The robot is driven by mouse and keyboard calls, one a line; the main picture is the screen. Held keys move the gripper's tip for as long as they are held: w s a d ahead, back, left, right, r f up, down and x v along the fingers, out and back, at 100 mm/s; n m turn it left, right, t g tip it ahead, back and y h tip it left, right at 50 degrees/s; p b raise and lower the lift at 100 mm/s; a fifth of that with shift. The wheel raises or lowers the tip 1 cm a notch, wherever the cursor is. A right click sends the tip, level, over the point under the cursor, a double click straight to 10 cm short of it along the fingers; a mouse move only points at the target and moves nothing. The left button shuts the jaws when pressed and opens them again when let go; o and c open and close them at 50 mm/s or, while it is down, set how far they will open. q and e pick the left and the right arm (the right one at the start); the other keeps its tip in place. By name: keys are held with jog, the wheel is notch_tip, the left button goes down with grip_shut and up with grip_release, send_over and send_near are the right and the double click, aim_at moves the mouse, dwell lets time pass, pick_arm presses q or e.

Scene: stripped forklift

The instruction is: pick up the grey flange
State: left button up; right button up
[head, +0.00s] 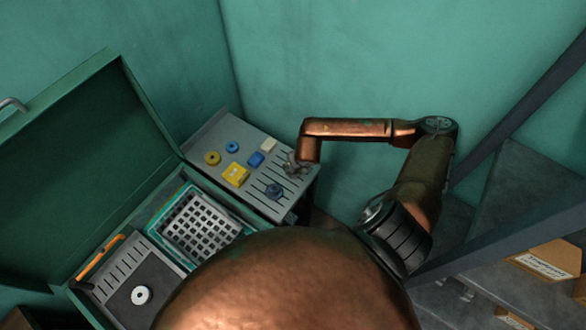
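A dark blue-grey round part with a raised middle, which looks like the grey flange (274,191), lies on the slotted grey tray (218,136), near its front right end. My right gripper (292,167) points down over the right edge of the tray, a little beyond and to the right of the flange. It looks apart from the flange. The gripper is small and partly merges with the tray, so its finger opening cannot be made out. My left gripper is not in view.
Near the flange lie a yellow block (236,175), a blue block (255,159), a cream block (269,145), a yellow ring (212,158) and a blue ring (232,147). An open green case (153,213) holds a grid basket (203,225) and a pale ring (140,295).

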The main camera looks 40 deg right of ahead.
jog(key=x, duration=0.1)
jog(key=p+x, duration=0.1)
jog(key=x, duration=0.1)
jog(key=shift+w+a+f, duration=0.15)
jog(key=shift+w, duration=0.1)
jog(key=shift+f, duration=0.2)
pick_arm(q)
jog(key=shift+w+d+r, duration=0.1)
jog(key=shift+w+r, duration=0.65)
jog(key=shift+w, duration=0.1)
pick_arm(e)
jog(key=shift+c, duration=0.6)
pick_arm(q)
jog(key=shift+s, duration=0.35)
pick_arm(e)
grip_shut()
